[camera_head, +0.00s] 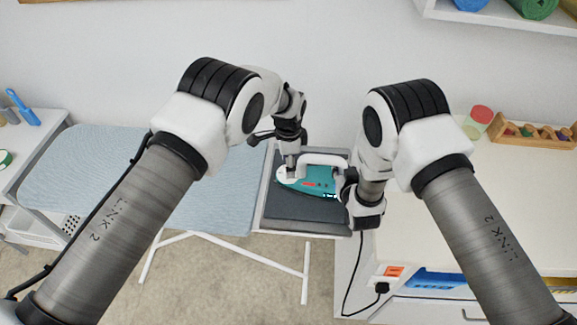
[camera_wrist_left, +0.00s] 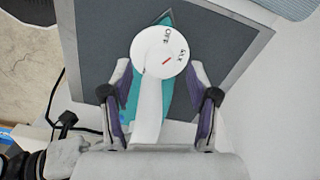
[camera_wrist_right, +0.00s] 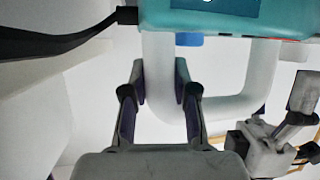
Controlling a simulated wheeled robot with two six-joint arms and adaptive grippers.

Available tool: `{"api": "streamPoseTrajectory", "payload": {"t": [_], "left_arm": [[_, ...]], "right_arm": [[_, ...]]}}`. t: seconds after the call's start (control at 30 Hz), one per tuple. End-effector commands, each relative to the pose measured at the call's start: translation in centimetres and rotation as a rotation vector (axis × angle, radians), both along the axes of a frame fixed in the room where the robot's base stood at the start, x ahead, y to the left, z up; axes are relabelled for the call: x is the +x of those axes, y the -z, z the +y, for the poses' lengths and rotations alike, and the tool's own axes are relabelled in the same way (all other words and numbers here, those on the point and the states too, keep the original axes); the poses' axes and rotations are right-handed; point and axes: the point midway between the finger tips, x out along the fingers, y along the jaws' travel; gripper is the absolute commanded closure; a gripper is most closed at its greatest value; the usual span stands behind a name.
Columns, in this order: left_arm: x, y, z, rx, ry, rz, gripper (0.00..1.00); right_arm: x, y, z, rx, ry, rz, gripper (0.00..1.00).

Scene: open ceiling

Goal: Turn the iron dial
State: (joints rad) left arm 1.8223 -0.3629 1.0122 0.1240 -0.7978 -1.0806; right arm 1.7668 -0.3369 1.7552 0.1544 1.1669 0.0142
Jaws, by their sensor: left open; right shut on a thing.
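The teal iron (camera_head: 322,182) with a white handle rests on the dark grey plate (camera_head: 300,207) at the ironing board's right end. Its round white dial (camera_wrist_left: 160,52), marked OFF and MAX with a red line, shows in the left wrist view. My left gripper (camera_head: 291,166) is open over the dial end; in its wrist view the fingers stand on either side, just below the dial, apart from it. My right gripper (camera_head: 345,186) is shut on the iron's white handle (camera_wrist_right: 158,62) near the cord end.
The light blue ironing board (camera_head: 95,165) extends left. A white cabinet (camera_head: 430,215) stands right, with a jar (camera_head: 478,120) and wooden rack (camera_head: 535,136) on top. A black cord (camera_head: 350,285) reaches a plug (camera_head: 381,288) on the cabinet's front.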

Motion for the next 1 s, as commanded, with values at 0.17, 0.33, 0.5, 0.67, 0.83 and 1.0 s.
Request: {"api": "streamPoseTrajectory", "payload": {"t": [0.17, 0.33, 0.5, 0.67, 0.83, 1.0], "left_arm": [[0.0, 1.8, 0.0, -0.001, -0.001, 0.000, 0.40], [0.0, 1.9, 0.0, 0.000, -0.001, -0.001, 0.40], [0.0, 1.9, 0.0, 0.000, -0.001, 0.000, 0.76], [0.0, 1.9, 0.0, -0.001, -0.001, 0.000, 1.00], [0.0, 1.9, 0.0, 0.000, -0.058, -0.001, 1.00], [0.0, 1.9, 0.0, 0.002, -0.271, -0.002, 1.00]], "right_arm": [[0.1, -0.2, 0.0, 0.003, 0.001, -0.005, 1.00], [0.1, -0.2, 0.0, 0.003, 0.001, -0.005, 1.00], [0.1, -0.2, 0.0, 0.003, 0.001, -0.005, 1.00], [0.1, -0.2, 0.0, 0.003, 0.001, -0.005, 1.00], [0.1, -0.2, 0.0, 0.003, 0.001, -0.005, 1.00], [0.1, -0.2, 0.0, 0.002, 0.001, -0.005, 1.00]]}}
